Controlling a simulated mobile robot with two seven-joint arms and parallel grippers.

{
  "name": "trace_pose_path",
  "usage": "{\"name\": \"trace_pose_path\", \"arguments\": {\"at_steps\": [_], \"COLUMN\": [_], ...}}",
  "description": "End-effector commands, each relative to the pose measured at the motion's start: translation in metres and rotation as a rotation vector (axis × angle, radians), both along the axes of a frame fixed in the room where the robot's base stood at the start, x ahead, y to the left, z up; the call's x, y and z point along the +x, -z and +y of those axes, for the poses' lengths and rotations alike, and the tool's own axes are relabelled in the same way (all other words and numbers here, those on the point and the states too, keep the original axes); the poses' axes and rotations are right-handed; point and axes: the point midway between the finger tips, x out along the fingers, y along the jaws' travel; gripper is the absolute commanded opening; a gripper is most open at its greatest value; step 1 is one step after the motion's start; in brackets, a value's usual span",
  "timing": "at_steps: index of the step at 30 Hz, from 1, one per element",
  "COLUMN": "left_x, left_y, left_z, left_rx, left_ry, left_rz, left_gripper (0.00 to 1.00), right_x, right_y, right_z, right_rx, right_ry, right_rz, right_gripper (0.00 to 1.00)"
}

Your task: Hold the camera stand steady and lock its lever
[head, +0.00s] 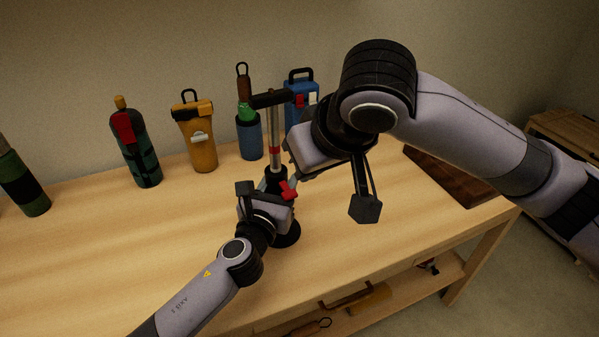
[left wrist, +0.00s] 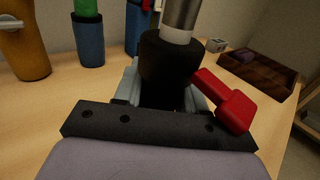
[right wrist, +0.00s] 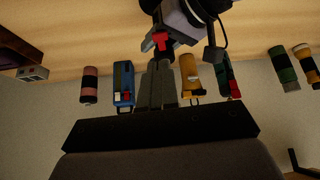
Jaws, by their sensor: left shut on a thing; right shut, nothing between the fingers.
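The camera stand has a silver post (head: 274,135) with a black T-shaped top (head: 270,98) and a dark round base (head: 287,236). It stands upright on the workbench. My left gripper (head: 271,190) is shut around the black lower part of the post; the black collar (left wrist: 168,55) shows just above its fingers in the left wrist view. The red lever (head: 288,189) sticks out from the collar, and in the left wrist view (left wrist: 228,102) it angles down to the right. My right gripper (right wrist: 158,68) is shut and empty, its tips close to the red lever (right wrist: 160,41). Contact is unclear.
Behind the stand are a dark green bottle (head: 137,150), an orange flask (head: 196,138), a blue holder (head: 249,137) with a green bottle, and a blue case (head: 297,103). A dark wooden tray (head: 450,172) lies at the right. The bench front (head: 130,235) is clear.

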Motion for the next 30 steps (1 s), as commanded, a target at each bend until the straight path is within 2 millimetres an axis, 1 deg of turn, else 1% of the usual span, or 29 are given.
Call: {"name": "trace_pose_path", "arguments": {"at_steps": [3, 6, 20, 25, 30], "left_x": [0.000, 0.000, 0.000, 0.000, 0.000], "left_y": [0.002, 0.002, 0.001, 0.001, 0.001], "left_z": [0.000, 0.000, 0.000, 0.000, 0.000], "left_rx": [0.001, 0.001, 0.001, 0.001, 0.001], "left_ry": [0.000, 0.000, 0.000, 0.000, 0.000], "left_rz": [0.003, 0.003, 0.003, 0.003, 0.003], "left_gripper": [0.00, 0.00, 0.00, 0.00, 0.00], "right_x": [-0.009, -0.014, -0.016, -0.011, 0.002], "right_y": [-0.013, -0.019, -0.021, -0.023, -0.030], "right_z": [-0.004, -0.006, -0.007, -0.006, -0.001], "right_rx": [0.000, -0.001, 0.000, -0.012, -0.054], "right_ry": [-0.001, 0.000, 0.000, 0.004, 0.012], "right_rz": [-0.002, -0.001, 0.001, 0.018, 0.090], "right_gripper": [0.00, 0.00, 0.00, 0.00, 0.00]}}
